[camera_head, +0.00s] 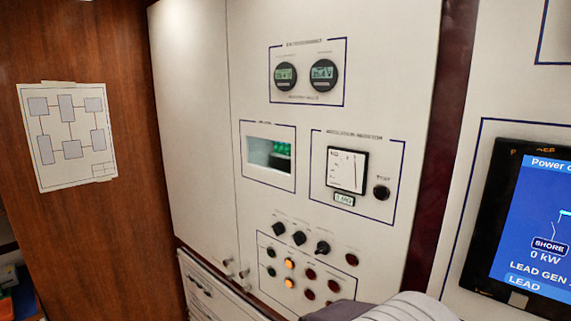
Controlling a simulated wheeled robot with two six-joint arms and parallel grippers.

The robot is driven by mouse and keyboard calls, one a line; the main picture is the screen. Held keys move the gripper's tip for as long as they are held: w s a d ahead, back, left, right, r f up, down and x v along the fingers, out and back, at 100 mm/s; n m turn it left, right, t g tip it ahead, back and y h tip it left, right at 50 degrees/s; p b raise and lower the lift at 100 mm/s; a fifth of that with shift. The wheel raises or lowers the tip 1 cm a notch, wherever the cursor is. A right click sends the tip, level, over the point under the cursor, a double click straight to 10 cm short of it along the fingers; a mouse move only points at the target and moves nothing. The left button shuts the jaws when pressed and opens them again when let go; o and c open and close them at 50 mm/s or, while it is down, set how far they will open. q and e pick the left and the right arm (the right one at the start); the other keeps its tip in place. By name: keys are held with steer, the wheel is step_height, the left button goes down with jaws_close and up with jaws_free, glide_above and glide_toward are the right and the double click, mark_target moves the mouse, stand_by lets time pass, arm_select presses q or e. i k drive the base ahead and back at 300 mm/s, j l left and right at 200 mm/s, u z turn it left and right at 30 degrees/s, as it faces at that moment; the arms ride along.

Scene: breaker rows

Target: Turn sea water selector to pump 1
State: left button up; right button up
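Three black rotary knobs sit in a slanting row on the white panel: a left knob (279,228), a middle knob (299,238) and a right knob (322,248). Small labels above them are too small to read, so I cannot tell which is the sea water selector. The right knob's pointer looks turned differently from the other two, but exact positions are unclear. A grey and white part of my own arm shows at the bottom edge, below and right of the knobs. Neither gripper is visible.
Below the knobs are lit orange lamps (289,264) and dark red buttons (309,274). Above are a meter (346,170), a black test knob (381,193) and two round gauges (323,75). A display screen (532,220) is at right, a paper diagram (67,135) at left.

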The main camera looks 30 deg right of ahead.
mark_target(323, 247)
steer(key=z, duration=1.25)
